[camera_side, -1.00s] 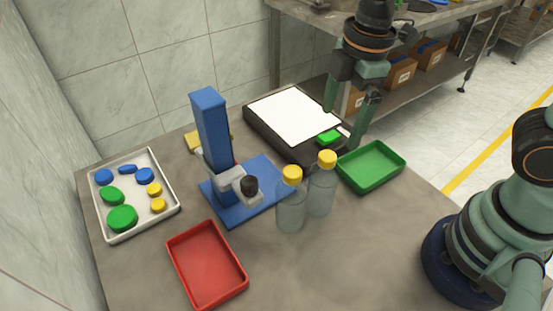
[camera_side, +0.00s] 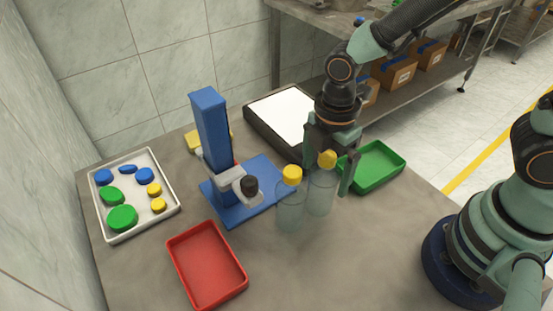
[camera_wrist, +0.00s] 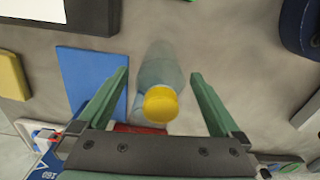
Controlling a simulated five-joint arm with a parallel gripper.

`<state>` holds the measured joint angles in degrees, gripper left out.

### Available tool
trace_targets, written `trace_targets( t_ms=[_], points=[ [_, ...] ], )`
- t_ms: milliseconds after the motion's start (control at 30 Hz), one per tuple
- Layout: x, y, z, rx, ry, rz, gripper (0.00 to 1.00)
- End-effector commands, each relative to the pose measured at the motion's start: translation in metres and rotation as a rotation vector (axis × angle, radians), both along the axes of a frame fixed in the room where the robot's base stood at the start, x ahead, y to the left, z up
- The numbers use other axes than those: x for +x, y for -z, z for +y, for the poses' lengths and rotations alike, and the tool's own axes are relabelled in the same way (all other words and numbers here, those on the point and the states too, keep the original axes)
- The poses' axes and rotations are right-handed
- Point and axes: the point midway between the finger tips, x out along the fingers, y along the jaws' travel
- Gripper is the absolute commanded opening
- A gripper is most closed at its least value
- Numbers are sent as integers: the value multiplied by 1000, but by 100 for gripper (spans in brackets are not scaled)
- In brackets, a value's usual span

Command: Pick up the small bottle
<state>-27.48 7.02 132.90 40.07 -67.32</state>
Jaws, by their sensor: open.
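Two clear bottles with yellow caps stand upright side by side on the table. In the side view, the left bottle (camera_side: 290,207) is nearer the camera and the right bottle (camera_side: 320,193) stands just behind it; I cannot tell for sure which one is smaller. My gripper (camera_side: 326,180) is over the right bottle with its fingers apart on either side of that bottle's cap and upper part. In the wrist view, a yellow-capped bottle (camera_wrist: 160,66) is between my open gripper's fingers (camera_wrist: 160,73), with gaps on both sides. The other bottle is mostly hidden there.
A blue stand (camera_side: 212,130) with a dark-tipped arm is left of the bottles. A green tray (camera_side: 373,180) is close on the right, a red tray (camera_side: 190,288) at front. A white tray (camera_side: 110,235) holds several caps. A white-topped panel (camera_side: 280,113) lies behind.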

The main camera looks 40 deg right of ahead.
Motion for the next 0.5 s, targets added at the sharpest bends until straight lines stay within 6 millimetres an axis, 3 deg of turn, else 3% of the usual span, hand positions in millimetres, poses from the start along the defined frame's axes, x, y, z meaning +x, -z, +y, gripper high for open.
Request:
trace_targets(
  t_ms=[200,500],
  points=[
    [-2,28,1,-2,1,4,100],
    [-1,35,2,0,1,0,100]
  ],
)
